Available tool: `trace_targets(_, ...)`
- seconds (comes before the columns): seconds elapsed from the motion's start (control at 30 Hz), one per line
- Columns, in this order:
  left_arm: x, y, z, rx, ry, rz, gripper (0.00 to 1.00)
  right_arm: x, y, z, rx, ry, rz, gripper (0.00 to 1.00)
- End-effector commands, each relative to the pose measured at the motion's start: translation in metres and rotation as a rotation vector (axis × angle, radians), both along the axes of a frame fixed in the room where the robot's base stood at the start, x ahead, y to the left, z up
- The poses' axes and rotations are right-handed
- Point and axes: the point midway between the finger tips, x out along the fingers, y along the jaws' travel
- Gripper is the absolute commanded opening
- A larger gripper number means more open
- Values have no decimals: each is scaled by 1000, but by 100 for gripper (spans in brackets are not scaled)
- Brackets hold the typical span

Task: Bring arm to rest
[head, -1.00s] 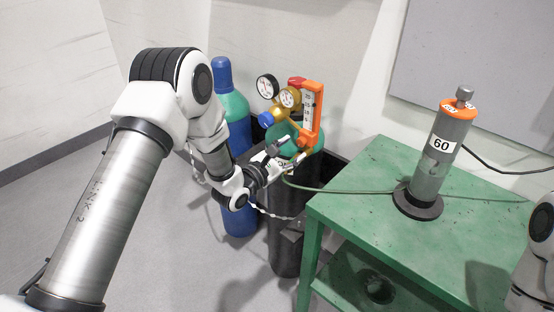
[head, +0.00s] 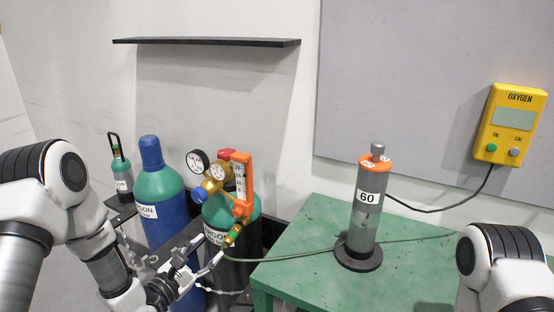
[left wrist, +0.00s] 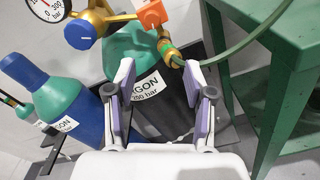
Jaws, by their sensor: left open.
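My left gripper (head: 207,248) is open and empty in the head view, in front of the green-topped argon cylinder (head: 254,205). In the left wrist view its two fingers (left wrist: 158,68) stand apart with the cylinder's label and dark body behind the gap. The regulator on that cylinder has a blue knob (left wrist: 83,30), dial gauges (head: 198,162) and an orange flowmeter (head: 242,178). A brass fitting (left wrist: 168,48) with a green hose lies just beyond the fingertips; contact is not visible. My right arm shows at the lower right, but its gripper is out of view.
A blue cylinder with a green shoulder (head: 173,187) stands left of the argon cylinder. A green table (head: 310,225) at the right carries a grey cylinder marked 60 (head: 366,215). A yellow oxygen monitor (head: 511,124) and a black shelf (head: 207,41) are on the walls.

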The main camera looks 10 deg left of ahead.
Motion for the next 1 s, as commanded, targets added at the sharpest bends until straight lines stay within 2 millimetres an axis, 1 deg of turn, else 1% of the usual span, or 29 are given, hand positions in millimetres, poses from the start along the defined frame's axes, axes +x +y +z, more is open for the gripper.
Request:
trace_targets(0.03, -7, -8, -16, 9, 37, -18, 53, 0, 0, 3, 0, 0, 0, 56)
trace_targets(0.07, -13, -15, -27, 15, 66, -33, 53, 0, 0, 4, 0, 0, 0, 56)
trace_targets(0.1, -25, -23, -46, 24, 117, -43, 53, 0, 0, 6, 0, 0, 0, 56)
trace_targets(0.17, -46, -32, -80, 65, 223, -47, 53, 0, 0, 8, 0, 0, 0, 56)
trace_targets(0.2, -63, -36, -104, 150, 290, -56, 53, 0, 0, 9, 0, 0, 0, 56)
trace_targets(0.27, -92, -40, -140, 330, 380, -94, 53, 0, 0, 11, 0, 0, 0, 56)
trace_targets(0.3, -114, -40, -162, 474, 435, -140, 53, 0, 0, 12, 0, 0, 0, 56)
trace_targets(0.33, -133, -40, -178, 591, 474, -187, 53, 0, 0, 13, 0, 0, 0, 56)
trace_targets(0.37, -150, -38, -191, 705, 504, -240, 53, 0, 0, 13, 0, 0, 0, 56)
trace_targets(0.4, -173, -35, -206, 852, 540, -325, 53, 0, 0, 14, 0, 0, 0, 56)
trace_targets(0.47, -207, -30, -224, 1064, 577, -478, 53, 0, 0, 15, 0, 0, 0, 56)
trace_targets(0.5, -229, -26, -232, 1195, 588, -596, 53, 0, 0, 15, 0, 0, 0, 56)
trace_targets(0.57, -259, -18, -241, 1373, 584, -793, 53, 0, 0, 15, 0, 0, 0, 56)
trace_targets(0.6, -277, -14, -243, 1474, 566, -932, 53, 0, 0, 15, 0, 0, 0, 56)
trace_targets(0.67, -299, -6, -245, 1600, 516, -1139, 53, 0, 0, 15, 0, 0, 0, 56)
trace_targets(0.7, -312, -2, -245, 1662, 472, -1272, 53, 0, 0, 15, 0, 0, 0, 56)
trace_targets(0.73, -319, 0, -245, 1698, 431, -1364, 53, 0, 0, 15, 0, 0, 0, 56)
trace_targets(0.8, -330, 3, -245, 1761, 328, -1539, 53, 0, 0, 15, 0, 0, 0, 56)
trace_targets(0.83, -333, 3, -245, 1779, 285, -1597, 53, 0, 0, 15, 0, 0, 0, 56)
trace_targets(0.9, -336, 3, -245, 1809, 200, -1685, 53, 0, 0, 15, 0, 0, 0, 56)
trace_targets(1.0, -336, 3, -245, 1831, 147, -1725, 53, 0, 0, 15, 0, 0, 0, 56)
